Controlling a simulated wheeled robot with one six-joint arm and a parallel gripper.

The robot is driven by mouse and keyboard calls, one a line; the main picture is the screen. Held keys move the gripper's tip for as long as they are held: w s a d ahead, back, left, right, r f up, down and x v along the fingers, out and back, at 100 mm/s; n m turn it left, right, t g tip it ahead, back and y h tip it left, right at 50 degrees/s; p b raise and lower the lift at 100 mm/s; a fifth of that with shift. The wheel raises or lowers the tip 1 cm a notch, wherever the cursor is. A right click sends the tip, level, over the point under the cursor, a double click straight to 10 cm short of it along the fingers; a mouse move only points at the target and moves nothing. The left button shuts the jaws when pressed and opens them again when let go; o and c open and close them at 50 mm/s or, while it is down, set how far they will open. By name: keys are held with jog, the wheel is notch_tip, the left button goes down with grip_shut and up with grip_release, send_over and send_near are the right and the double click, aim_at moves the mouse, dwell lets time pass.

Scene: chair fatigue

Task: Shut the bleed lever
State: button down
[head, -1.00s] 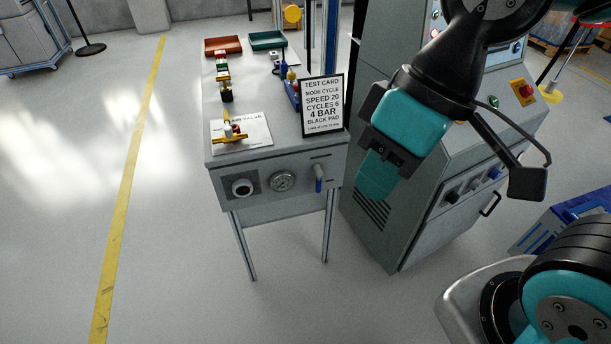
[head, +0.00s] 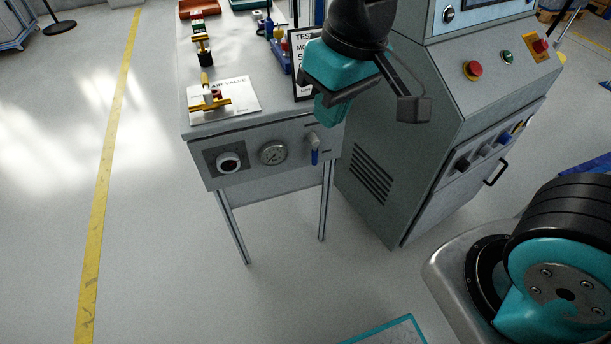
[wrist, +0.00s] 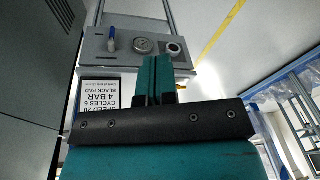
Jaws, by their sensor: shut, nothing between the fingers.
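A lever with a blue grip (head: 314,155) hangs down from a grey pivot on the bench's front panel, right of a round gauge (head: 273,153). It is likely the bleed lever; its label is too small to read. In the wrist view the picture is inverted, and the blue-gripped lever (wrist: 112,40) points up beside the gauge (wrist: 143,45). My gripper (head: 330,118) has its teal fingers together and empty. In the head view it appears just above the lever, apparently apart from it and nearer the camera. In the wrist view the fingertips (wrist: 157,62) lie below and right of the lever.
A black-and-white knob (head: 229,162) sits left of the gauge. A white valve plate with a yellow handle (head: 210,104) lies on the bench top. The test card (head: 303,65) stands partly behind my gripper. A grey control cabinet (head: 385,150) stands close at right. Floor in front is open.

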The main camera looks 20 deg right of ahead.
aim_at(315, 153)
jog(key=w+a+f+m+t+h+b, duration=0.1)
jog(key=w+f+h+b, duration=0.1)
jog(key=w+f+b, duration=0.3)
jog(key=w+a+f+m+t+h+b, duration=0.1)
jog(key=w+f+b, duration=0.4)
jog(key=f, duration=0.7)
jog(key=w+a+f+m+t+h+b, duration=0.1)
jog(key=w+f+t+h+b, duration=0.1)
jog(key=w+f+b, duration=0.4)
notch_tip(315, 153, down, 3)
jog(key=shift+a+r+m+h+b, duration=0.1)
jog(key=shift+a+m+h+b, duration=0.25)
jog(key=shift+h, duration=0.55)
jog(key=shift+w, duration=0.1)
jog(key=shift+d, duration=0.1)
jog(key=w+d+f+b, duration=0.1)
jog(key=d+f, duration=0.1)
jog(key=w+d+f+b, duration=0.1)
jog(key=w+d+f, duration=0.1)
jog(key=d+f, duration=0.1)
jog(key=w+d+f+b, duration=0.2)
jog(key=f, duration=0.1)
jog(key=shift+w+d, duration=0.2)
jog(key=shift+d, duration=0.2)
